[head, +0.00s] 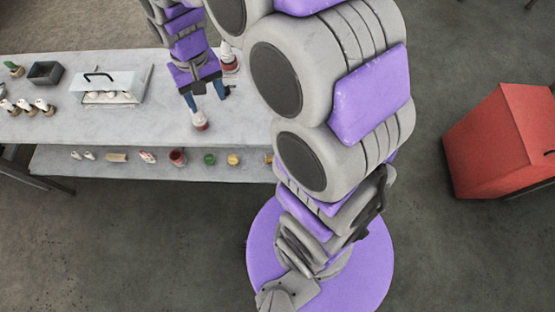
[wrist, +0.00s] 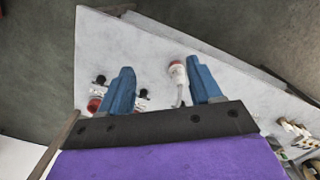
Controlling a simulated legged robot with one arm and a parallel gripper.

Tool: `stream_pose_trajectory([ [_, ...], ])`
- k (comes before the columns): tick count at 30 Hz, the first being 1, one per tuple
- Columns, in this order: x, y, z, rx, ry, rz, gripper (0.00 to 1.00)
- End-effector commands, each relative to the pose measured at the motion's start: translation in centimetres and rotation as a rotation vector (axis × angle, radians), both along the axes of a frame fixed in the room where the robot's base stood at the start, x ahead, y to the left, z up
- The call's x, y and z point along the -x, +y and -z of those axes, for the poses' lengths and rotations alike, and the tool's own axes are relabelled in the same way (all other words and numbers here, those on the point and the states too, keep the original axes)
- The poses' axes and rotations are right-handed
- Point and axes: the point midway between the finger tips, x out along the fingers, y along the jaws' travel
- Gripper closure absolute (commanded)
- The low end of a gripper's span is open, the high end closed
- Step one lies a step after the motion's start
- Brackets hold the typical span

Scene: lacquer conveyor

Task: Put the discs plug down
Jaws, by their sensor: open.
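My gripper (head: 206,98) is open above the worktop, its two blue fingers spread and pointing down. A small white and red piece (head: 200,121), which looks like the discs plug, is on the worktop just in front of the fingers. It also shows in the wrist view (wrist: 178,72), between the fingertips and close to the right finger. I cannot tell whether a finger touches it. A second red and white piece (head: 229,62) stands behind my gripper; in the wrist view its red part (wrist: 95,105) is left of the left finger.
The pale worktop (head: 60,125) also carries a white box with a black handle (head: 108,87), a dark tray (head: 45,73) and several white-topped pieces (head: 40,106). A lower shelf (head: 125,170) holds several small items. A red cabinet (head: 505,145) stands at the right.

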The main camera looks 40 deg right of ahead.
Motion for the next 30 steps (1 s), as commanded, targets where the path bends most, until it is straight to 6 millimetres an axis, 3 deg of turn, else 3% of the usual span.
stream_pose_trajectory([
  [2, 3.0, -0.5, -1.3, 0.002, 0.002, -0.014, 0.36],
  [9, 12.0, -1.8, -3.2, 0.01, 0.035, -0.047, 0.36],
  [15, 19.3, -2.8, -3.4, 0.014, 0.066, -0.06, 0.36],
  [18, 21.9, -3.0, -3.2, 0.012, 0.074, -0.061, 0.36],
  [24, 24.7, -3.2, -2.8, 0.01, 0.088, -0.062, 0.36],
  [30, 25.0, -3.2, -2.8, 0.009, 0.09, -0.063, 0.36],
])
